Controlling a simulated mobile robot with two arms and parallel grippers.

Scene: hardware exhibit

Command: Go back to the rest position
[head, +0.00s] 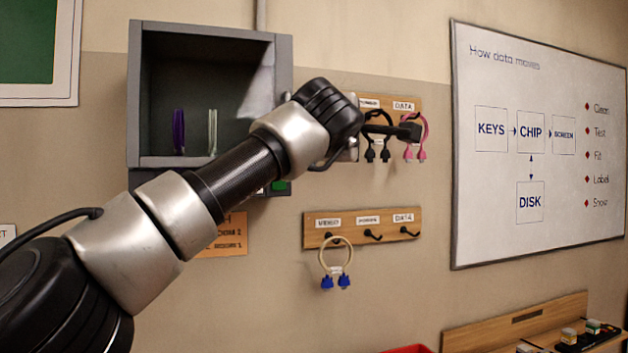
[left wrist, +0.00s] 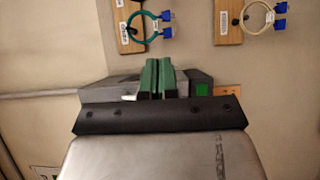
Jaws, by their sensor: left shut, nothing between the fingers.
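My left arm reaches across the head view from the lower left. Its gripper (head: 408,131) points right in front of the upper hook board, overlapping the view of the pink cable; whether they touch cannot be told. In the left wrist view the green fingers (left wrist: 158,78) are together, with nothing between them. My right gripper is not in view.
A grey open cabinet (head: 210,162) behind the arm holds purple and pale green items. The upper board (head: 397,98) carries black and pink cables (head: 421,154). A lower board (head: 362,227) holds a cream cable (head: 335,270). A whiteboard (head: 540,220) hangs right.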

